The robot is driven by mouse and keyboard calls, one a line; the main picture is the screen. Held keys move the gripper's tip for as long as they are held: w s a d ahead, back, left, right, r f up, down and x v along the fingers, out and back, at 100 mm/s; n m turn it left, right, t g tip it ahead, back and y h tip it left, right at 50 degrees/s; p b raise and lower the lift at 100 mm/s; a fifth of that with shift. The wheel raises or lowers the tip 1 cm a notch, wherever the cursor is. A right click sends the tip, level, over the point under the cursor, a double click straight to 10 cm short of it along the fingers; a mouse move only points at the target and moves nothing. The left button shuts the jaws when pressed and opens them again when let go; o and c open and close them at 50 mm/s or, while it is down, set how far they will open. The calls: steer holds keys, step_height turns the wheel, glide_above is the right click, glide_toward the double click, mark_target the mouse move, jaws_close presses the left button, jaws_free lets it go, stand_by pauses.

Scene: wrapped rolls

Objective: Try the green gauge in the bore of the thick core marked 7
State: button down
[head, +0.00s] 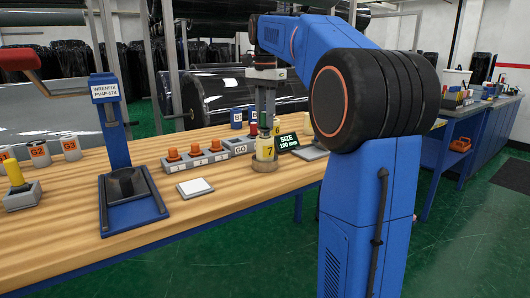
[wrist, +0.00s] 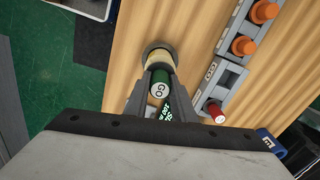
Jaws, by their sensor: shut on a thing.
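The thick core marked 7 (head: 265,152) is pale yellow and stands upright on a round brown base on the bench; in the wrist view the cream core (wrist: 155,61) sits just beyond my fingers. My gripper (head: 264,131) points down over this core, its fingertips at the core's top. In the wrist view my gripper (wrist: 160,72) is shut on the green gauge (wrist: 160,88), whose end reads GO. The gauge is lined up with the core, but its lower end is hidden, so I cannot tell whether it is inside the bore.
A grey rack labelled GO (head: 240,147) stands left of the core, with a red gauge (wrist: 215,110) at its far end. Orange plugs (head: 197,150) fill a block beside it. A SIZE display (head: 289,142) stands close right.

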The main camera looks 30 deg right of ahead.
steer(key=shift+r, duration=2.7)
